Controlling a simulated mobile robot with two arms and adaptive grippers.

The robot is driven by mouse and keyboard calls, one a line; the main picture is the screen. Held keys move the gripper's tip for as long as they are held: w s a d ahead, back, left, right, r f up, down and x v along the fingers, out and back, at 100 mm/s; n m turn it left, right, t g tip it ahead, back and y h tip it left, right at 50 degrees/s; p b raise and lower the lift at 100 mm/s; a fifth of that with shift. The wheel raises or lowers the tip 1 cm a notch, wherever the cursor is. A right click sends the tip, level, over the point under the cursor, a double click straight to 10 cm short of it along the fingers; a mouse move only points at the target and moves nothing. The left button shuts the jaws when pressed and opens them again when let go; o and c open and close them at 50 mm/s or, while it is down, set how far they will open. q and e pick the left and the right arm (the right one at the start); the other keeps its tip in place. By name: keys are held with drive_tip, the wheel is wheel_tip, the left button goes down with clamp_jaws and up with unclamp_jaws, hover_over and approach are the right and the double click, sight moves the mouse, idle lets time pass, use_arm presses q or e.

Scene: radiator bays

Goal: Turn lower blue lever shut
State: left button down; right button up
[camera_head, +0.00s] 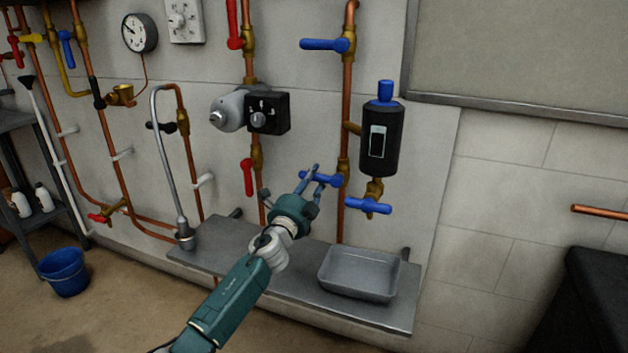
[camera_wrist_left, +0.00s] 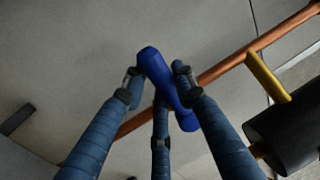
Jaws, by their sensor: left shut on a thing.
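The lower blue lever (camera_head: 333,181) is on the right-hand vertical copper pipe (camera_head: 346,110) and lies roughly crosswise to it. My left gripper (camera_head: 317,177) has its fingers around the lever's left part in the head view. In the left wrist view the blue lever (camera_wrist_left: 160,72) sits between the fingers of my left gripper (camera_wrist_left: 158,80), and the copper pipe (camera_wrist_left: 232,62) runs diagonally behind it. The gripper is shut on the lever, and its fingers partly hide it in the head view. My right gripper is not in view.
An upper blue lever (camera_head: 323,45) is higher on the same pipe. A black canister (camera_head: 380,145) and another blue lever (camera_head: 368,205) are close on the right. A grey shelf (camera_head: 225,249) with a metal tray (camera_head: 358,275) is below. A red lever (camera_head: 247,177) is left.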

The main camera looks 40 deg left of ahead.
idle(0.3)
use_arm(q)
drive_tip(key=c, duration=1.4)
unclamp_jaws()
drive_tip(key=shift+s+d+f, duration=0.15)
drive_tip(key=shift+s, duration=0.35)
drive_tip(key=v, duration=1.1)
